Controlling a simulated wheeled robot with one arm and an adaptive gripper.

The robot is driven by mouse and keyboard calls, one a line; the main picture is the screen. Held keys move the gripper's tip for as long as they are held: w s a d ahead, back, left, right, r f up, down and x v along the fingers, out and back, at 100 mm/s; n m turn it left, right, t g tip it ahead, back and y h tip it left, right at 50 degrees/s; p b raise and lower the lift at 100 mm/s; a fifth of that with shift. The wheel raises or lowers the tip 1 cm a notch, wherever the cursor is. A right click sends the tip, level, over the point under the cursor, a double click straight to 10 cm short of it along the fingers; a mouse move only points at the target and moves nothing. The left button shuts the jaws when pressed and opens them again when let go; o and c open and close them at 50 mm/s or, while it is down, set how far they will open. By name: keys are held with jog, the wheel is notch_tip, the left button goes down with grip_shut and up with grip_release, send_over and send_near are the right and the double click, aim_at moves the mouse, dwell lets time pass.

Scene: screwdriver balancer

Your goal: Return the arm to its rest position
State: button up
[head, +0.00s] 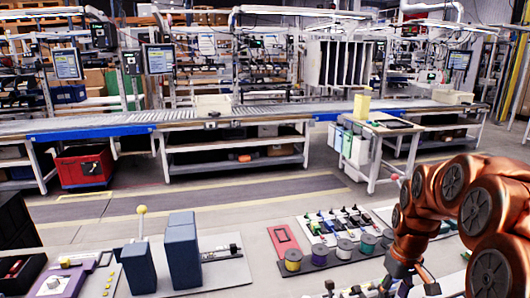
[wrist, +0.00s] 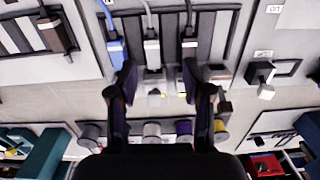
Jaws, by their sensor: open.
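My arm (head: 450,200), copper-orange with dark round joint caps, is bent at the right of the head view. Its lower end comes down over the front of the bench and is partly cut off by the bottom edge. In the wrist view my gripper (wrist: 158,72) has its two dark fingers apart, with nothing held between them. Beyond the fingers are a dark rack with cables and connectors (wrist: 152,50) and a row of spools (wrist: 152,130). Whether the fingers touch anything cannot be told.
On the bench, several colored spools (head: 319,254), a red tray (head: 284,240), blue blocks (head: 183,250) and a purple device (head: 65,282) stand left of my arm. A conveyor (head: 200,116) runs behind, across an open floor aisle (head: 200,200).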

jog(key=s+a+r, duration=0.1)
jog(key=s+a, duration=0.3)
jog(key=s, duration=0.5)
jog(key=s+a+r+m+g, duration=0.1)
jog(key=s+a+r, duration=0.1)
jog(key=s+a, duration=0.3)
jog(key=s+a+r+m, duration=0.1)
jog(key=s+a, duration=0.4)
jog(key=s, duration=0.8)
jog(key=shift+s+r, duration=0.2)
jog(key=shift+r, duration=0.05)
